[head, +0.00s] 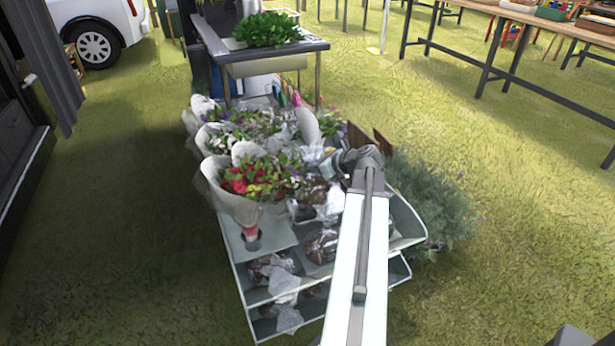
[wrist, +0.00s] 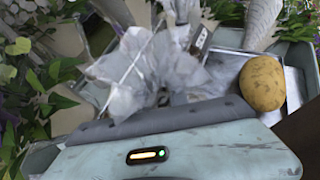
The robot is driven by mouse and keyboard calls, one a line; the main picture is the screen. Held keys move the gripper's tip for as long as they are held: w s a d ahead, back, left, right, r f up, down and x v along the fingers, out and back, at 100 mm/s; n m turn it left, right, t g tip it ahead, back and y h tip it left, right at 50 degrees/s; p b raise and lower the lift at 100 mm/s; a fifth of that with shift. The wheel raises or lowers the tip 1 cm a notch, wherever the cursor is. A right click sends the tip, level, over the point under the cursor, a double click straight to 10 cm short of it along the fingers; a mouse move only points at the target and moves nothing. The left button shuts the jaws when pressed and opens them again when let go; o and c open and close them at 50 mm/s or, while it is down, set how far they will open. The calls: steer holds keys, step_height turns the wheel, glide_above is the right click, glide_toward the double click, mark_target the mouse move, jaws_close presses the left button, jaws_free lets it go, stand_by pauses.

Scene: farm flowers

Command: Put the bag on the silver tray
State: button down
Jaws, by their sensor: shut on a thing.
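My gripper (wrist: 165,100) is shut on a crinkled clear-silver plastic bag (wrist: 150,62), which spreads out ahead of the jaws in the wrist view. The fingertips are largely hidden by the bag. In the head view my gripper (head: 340,162) is over the far right part of the flower stand, and I cannot clearly pick out the held bag there. In the wrist view a silver-grey tray (wrist: 225,66) lies right of the bag, with a potato (wrist: 262,83) on or over it. The bag appears beside the tray; whether they touch is unclear.
The tiered stand (head: 262,237) carries wrapped bouquets (head: 250,182) on the left and several bags with brown contents (head: 320,245). A lavender-like bush (head: 432,200) stands close on the right. A table with a green plant (head: 267,30) is behind. Open grass lies on both sides.

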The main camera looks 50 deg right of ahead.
steer(key=shift+f, duration=0.7)
steer(key=c, duration=1.3)
jaws_free()
steer(key=shift+r, duration=0.1)
steer(key=shift+r, duration=0.1)
steer(key=shift+s+r+p, duration=0.25)
steer(key=shift+r+p, duration=0.05)
steer(key=shift+p, duration=0.1)
steer(key=p+v, duration=0.5)
steer(key=v, duration=0.6)
steer(key=shift+s+d, duration=0.1)
steer(key=shift+s, duration=0.05)
